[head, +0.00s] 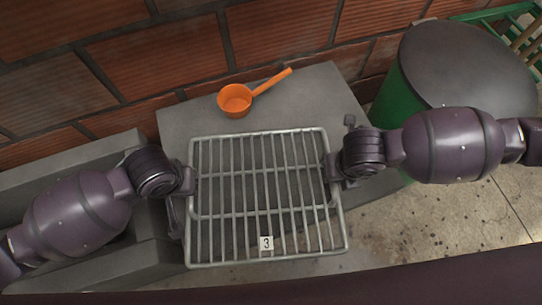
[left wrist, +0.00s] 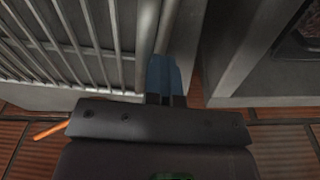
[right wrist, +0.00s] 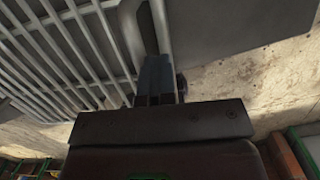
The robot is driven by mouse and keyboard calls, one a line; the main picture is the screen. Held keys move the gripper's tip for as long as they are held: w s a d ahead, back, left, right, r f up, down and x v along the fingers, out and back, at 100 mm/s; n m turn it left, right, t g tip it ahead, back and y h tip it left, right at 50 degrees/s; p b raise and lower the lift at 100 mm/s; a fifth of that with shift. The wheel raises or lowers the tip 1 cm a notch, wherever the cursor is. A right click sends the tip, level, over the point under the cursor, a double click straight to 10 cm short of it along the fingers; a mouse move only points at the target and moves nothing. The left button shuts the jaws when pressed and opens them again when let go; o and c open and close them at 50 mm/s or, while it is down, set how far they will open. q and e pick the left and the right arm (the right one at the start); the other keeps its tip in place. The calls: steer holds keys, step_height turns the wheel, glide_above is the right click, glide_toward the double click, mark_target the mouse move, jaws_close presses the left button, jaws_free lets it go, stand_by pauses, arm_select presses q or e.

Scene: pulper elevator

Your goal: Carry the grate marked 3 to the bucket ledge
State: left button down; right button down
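The grate marked 3 (head: 262,212) is a grey metal frame of parallel bars, with a white tag 3 (head: 265,243) on its near side. In the head view it lies over a grey block-like ledge (head: 318,95), its near part reaching past the block. Whether it touches the block I cannot tell. My left gripper (head: 188,181) is closed on its left side bar; the blue fingers show at the bar in the left wrist view (left wrist: 163,75). My right gripper (head: 333,170) is closed on its right side bar, also seen in the right wrist view (right wrist: 155,78).
An orange scoop (head: 235,100) rests on the block behind the grate. A green drum with a dark round top (head: 465,65) stands at the right. A brick wall (head: 150,60) closes the back. A grey trough (head: 60,165) is at the left. Speckled floor (head: 440,230) is open at the right.

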arm_select(q)
steer(key=shift+w+a+r, duration=0.1)
steer(key=shift+a+r, duration=0.05)
steer(key=shift+a, duration=0.1)
arm_select(e)
steer(key=shift+d+r, duration=0.2)
steer(key=shift+d, duration=0.05)
arm_select(q)
steer(key=c, duration=1.7)
jaws_free()
steer(key=shift+a, duration=0.25)
arm_select(e)
steer(key=shift+d, duration=0.25)
arm_select(q)
steer(key=o, duration=0.3)
steer(key=shift+a, duration=0.25)
arm_select(e)
steer(key=shift+d+f, duration=0.15)
steer(key=shift+d, duration=0.1)
steer(key=c, duration=1.4)
jaws_free()
steer(key=shift+s+r, duration=0.1)
steer(key=shift+r, duration=0.4)
arm_select(q)
step_height(320, 180, up, 12)
steer(key=s, duration=0.1)
steer(key=shift+s, duration=0.15)
arm_select(e)
step_height(320, 180, up, 11)
steer(key=s, duration=0.1)
